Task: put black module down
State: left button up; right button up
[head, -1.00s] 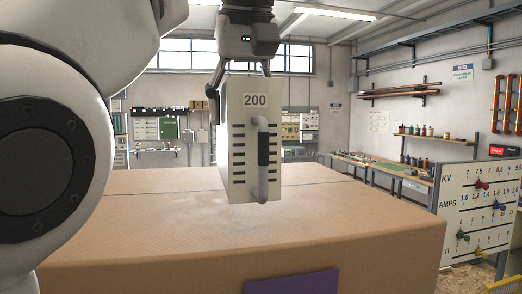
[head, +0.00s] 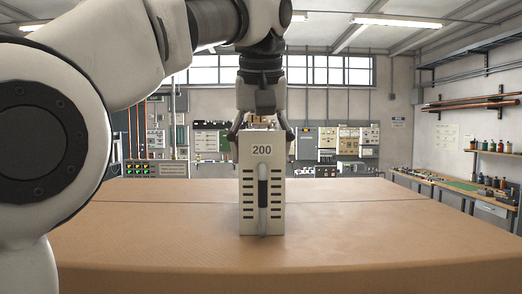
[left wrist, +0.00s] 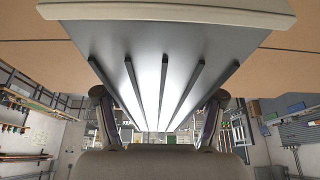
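The module (head: 246,190) is a tall cream box marked 200, with black slots and a front handle with a black grip. It stands upright at the centre of the head view, over the brown covered table. I cannot tell whether its base touches the table. My left gripper (head: 262,133) comes from above, its fingers closed on the two sides of the module's top. In the left wrist view the module's grey ribbed face (left wrist: 150,70) fills the middle, between the fingers of the gripper (left wrist: 161,140). My right gripper is not in view.
The wide brown table top (head: 150,220) is clear on both sides of the module. A bench (head: 450,187) with small items runs along the right wall, under shelves with bottles. Equipment panels (head: 345,140) stand at the back wall.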

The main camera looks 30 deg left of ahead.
pick_arm(q)
jog(key=shift+o, duration=0.3)
jog(key=shift+s+r, duration=0.15)
jog(key=shift+s, duration=0.25)
jog(key=p+v, duration=0.4)
jog(key=v, duration=0.8)
jog(key=shift+w+d, duration=0.1)
jog(key=shift+w, duration=0.1)
